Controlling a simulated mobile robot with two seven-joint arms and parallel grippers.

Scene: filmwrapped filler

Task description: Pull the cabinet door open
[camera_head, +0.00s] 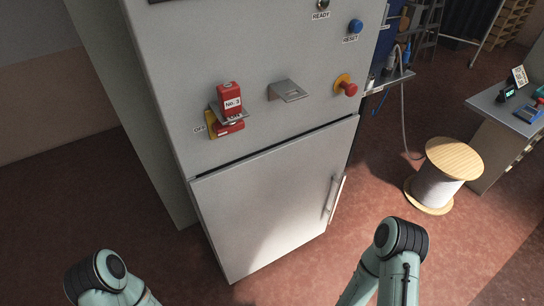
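The cabinet (185,60) is a tall grey box standing ahead of me. Its light grey door (262,200) fills the lower front and looks closed, with a dark gap along its top edge. A vertical bar handle (335,199) is on the door's right side. Parts of my two arms show at the bottom edge, the left one at the lower left and the right one at the lower right, below the door. Neither gripper is in the picture, and nothing touches the handle.
Above the door are a red block (230,97) marked No. 3, a small metal bracket (287,91), a red knob (347,87) and a blue button (355,26). A wooden-topped spool (454,158) stands on the red floor to the right, near a desk (496,115).

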